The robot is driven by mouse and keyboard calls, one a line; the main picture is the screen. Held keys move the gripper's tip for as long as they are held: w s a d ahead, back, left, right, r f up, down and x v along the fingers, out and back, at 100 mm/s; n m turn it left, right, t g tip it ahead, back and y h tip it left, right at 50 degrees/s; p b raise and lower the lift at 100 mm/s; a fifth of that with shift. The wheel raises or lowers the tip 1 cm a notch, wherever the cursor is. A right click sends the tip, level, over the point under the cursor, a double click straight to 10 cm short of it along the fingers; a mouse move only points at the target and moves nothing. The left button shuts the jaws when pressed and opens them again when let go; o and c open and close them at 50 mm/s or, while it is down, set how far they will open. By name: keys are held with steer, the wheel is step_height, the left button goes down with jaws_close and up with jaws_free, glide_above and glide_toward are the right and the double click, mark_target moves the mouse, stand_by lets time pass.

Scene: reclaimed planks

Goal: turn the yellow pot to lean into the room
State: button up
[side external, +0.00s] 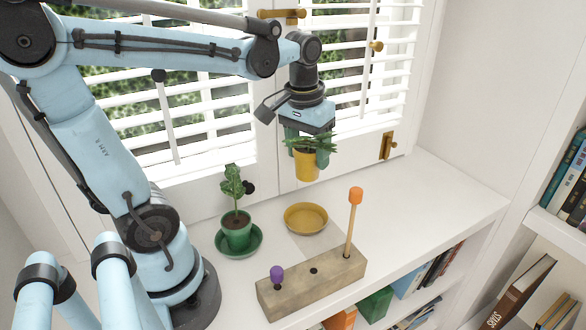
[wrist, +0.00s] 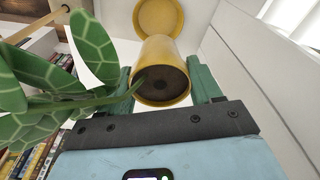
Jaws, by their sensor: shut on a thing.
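The yellow pot (side external: 307,167) hangs in the air above the white shelf top, held by my gripper (side external: 307,152), whose green fingers are shut on it from both sides. In the wrist view the yellow pot (wrist: 158,58) sits between the two fingers, with dark soil showing. Its plant (wrist: 55,85) has a stem and broad patterned leaves that lean to the left there. The yellow saucer (side external: 306,218) lies empty on the shelf, below and apart from the pot. It also shows beyond the pot in the wrist view (wrist: 158,14).
A green pot (side external: 237,232) with a plant stands on a green saucer at the left. A wooden block (side external: 312,284) holds an orange-topped stick (side external: 353,222) and a purple-topped peg (side external: 277,276) in front. Shuttered windows stand behind. The shelf's right part is clear.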

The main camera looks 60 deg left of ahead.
steer(key=shift+n, duration=0.9)
steer(key=shift+f, duration=6.2)
steer(key=o, duration=1.5)
